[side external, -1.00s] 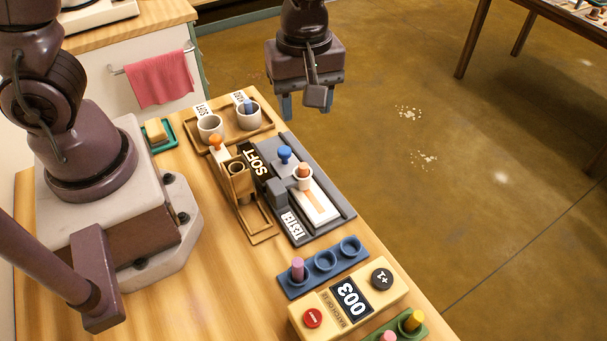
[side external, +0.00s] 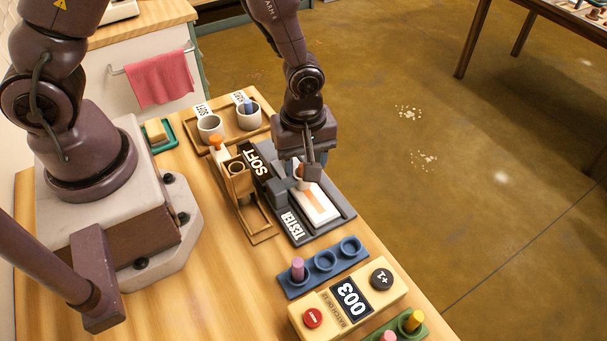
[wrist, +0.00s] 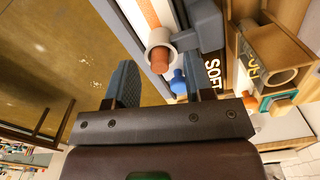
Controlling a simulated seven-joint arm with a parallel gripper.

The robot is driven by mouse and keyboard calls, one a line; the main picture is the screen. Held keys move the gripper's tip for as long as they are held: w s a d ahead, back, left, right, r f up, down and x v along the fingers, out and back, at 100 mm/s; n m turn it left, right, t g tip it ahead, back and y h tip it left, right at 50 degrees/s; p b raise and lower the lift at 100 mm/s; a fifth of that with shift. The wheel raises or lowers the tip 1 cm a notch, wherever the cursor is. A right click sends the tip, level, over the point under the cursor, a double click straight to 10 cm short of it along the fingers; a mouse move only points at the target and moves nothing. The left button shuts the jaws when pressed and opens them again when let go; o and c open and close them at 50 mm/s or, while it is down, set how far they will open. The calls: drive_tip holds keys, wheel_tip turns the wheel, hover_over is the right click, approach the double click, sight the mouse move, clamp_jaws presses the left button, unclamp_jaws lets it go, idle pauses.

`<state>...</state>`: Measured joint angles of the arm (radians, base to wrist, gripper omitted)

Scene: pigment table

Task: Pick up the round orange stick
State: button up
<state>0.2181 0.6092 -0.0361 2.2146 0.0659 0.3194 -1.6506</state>
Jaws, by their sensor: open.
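The round orange stick (wrist: 161,60) stands in a white ring holder on the tester (side external: 337,211). In the wrist view its end and the white ring (wrist: 152,41) show between the lines of my two fingers. My gripper (wrist: 168,62) is open, with nothing between its fingers. In the side view my gripper (side external: 301,172) is low over the tester and largely hides the stick. I cannot tell whether the fingers touch it. A white strip with an orange streak (side external: 318,207) lies beside the holder.
A blue knob (wrist: 179,82) is close to the right finger. Two cups (side external: 210,126) stand behind. A blue rack (side external: 325,262) and counter box (side external: 380,297) are in front.

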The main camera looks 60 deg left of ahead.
clamp_jaws()
drive_tip(key=shift+r, duration=0.1)
wheel_tip(320, 180, up, 18)
idle(0.7)
